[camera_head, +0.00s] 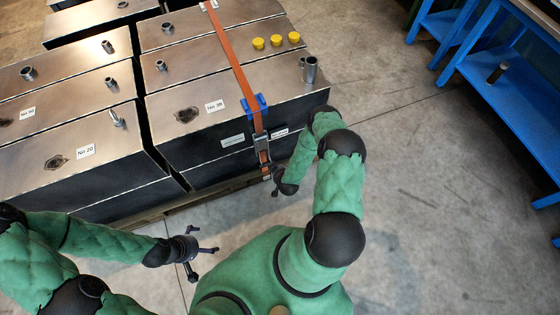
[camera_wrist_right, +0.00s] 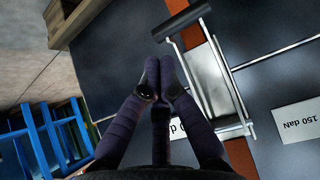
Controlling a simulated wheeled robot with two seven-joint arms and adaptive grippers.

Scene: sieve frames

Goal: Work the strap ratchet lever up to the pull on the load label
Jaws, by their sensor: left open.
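The strap ratchet (camera_head: 262,150) hangs on the orange strap (camera_head: 232,52) at the front face of the crate. In the right wrist view its silver lever frame (camera_wrist_right: 213,82) has a dark crossbar at the top. A white load label (camera_wrist_right: 297,120) reading "150 daN" is right of the frame; a second label (camera_wrist_right: 178,130) is partly hidden by my fingers. My right gripper (camera_wrist_right: 160,72) has its fingers together beside the frame's left edge; I cannot tell whether they touch it. My left gripper (camera_head: 203,252) is open and empty, in front of the crates and low left.
Steel-topped crates (camera_head: 80,120) stand close together on a wooden pallet (camera_head: 155,217). A blue edge guard (camera_head: 255,105) sits under the strap. Yellow caps (camera_head: 276,41) and metal stubs stand on top. A blue bench (camera_head: 510,95) is at right; the floor between is clear.

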